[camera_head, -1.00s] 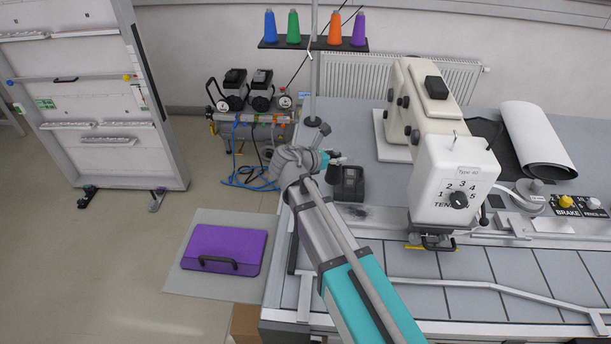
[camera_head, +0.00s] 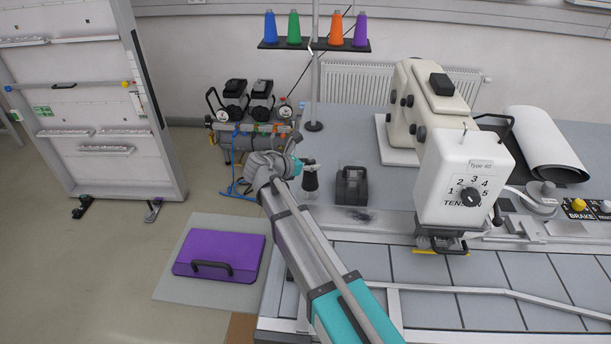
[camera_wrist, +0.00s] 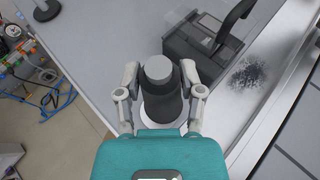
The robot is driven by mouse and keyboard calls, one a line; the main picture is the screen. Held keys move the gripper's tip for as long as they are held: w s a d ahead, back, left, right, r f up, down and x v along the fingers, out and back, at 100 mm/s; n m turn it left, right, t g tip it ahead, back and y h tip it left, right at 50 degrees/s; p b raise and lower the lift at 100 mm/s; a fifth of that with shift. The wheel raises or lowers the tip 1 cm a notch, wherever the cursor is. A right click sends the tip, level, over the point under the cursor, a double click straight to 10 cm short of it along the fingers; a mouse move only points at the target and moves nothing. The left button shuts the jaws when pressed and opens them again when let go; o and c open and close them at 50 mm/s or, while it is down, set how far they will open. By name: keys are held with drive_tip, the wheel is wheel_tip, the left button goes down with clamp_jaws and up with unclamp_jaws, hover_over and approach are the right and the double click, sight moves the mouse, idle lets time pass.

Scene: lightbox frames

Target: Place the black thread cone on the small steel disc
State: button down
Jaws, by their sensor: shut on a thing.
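The black thread cone (camera_wrist: 162,94) is between the fingers of my gripper (camera_wrist: 161,97) in the wrist view, grey top towards the camera. My gripper is shut on it. In the head view the cone (camera_head: 310,182) shows upright under my gripper (camera_head: 309,165), near the table's left edge. A pale round rim, probably the small steel disc (camera_wrist: 176,130), shows around the cone's base in the wrist view. The cone hides most of it. I cannot tell whether the cone touches it.
The sewing machine (camera_head: 465,180) is further right. A thread rack (camera_head: 315,45) on a pole stands behind. The table's left edge is close.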

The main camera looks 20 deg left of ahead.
sight(308, 172)
idle(0.3)
drive_tip(key=shift+w+a+f+b, duration=0.1)
drive_tip(key=shift+a+f+b, duration=0.3)
drive_tip(key=shift+f+b, duration=1.6)
drive_tip(key=shift+f, duration=0.1)
drive_tip(key=shift+c, duration=1.1)
unclamp_jaws()
drive_tip(key=shift+r, duration=0.2)
